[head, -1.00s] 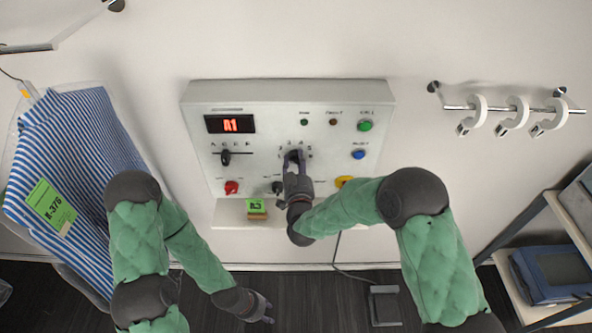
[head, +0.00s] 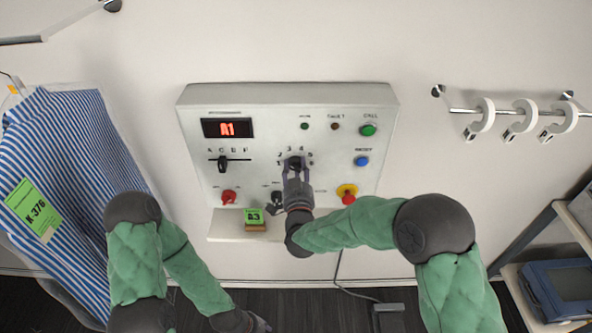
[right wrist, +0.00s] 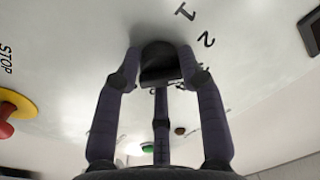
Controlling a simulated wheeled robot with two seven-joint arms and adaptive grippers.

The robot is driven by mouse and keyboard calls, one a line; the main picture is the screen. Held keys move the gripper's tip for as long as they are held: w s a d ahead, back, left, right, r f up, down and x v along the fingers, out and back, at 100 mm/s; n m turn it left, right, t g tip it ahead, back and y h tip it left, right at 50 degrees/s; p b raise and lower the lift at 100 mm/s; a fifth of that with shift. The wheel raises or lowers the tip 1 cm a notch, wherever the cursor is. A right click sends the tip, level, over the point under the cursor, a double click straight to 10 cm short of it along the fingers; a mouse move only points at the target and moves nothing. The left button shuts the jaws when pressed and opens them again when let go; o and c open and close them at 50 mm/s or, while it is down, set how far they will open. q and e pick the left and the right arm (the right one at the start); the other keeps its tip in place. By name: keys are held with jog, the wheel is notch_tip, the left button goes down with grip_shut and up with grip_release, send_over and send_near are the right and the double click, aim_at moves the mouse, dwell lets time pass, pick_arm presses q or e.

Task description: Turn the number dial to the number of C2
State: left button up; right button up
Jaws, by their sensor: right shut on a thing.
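The number dial (head: 294,162) is a black knob in the middle of the white control panel (head: 240,97). My right gripper (head: 295,172) is shut on the dial. In the right wrist view the dial (right wrist: 158,62) sits between the gripper's fingers (right wrist: 160,75), with the numbers 1 and 2 beside it; which number it points to cannot be told. The red display (head: 227,128) reads A1. The letter selector (head: 223,164) at the left of the panel is black. My left gripper (head: 258,325) is low in the head view, away from the panel, cut by the frame edge.
A small shelf below the panel holds a green card (head: 254,217) reading A3. A red knob (head: 229,197), a yellow-ringed red stop button (head: 347,193), a green button (head: 368,130) and a blue button (head: 361,161) surround the dial. A striped garment (head: 75,150) hangs at left.

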jog(key=shift+a+f, duration=0.1)
jog(key=shift+f, duration=0.2)
jog(key=o, duration=1.1)
jog(key=shift+c, duration=0.2)
jog(key=shift+o, duration=0.4)
jog(key=shift+r, duration=0.1)
jog(key=shift+r, duration=0.1)
jog(key=s, duration=1.2)
jog(key=shift+d+f, duration=0.35)
jog(key=shift+d, duration=0.05)
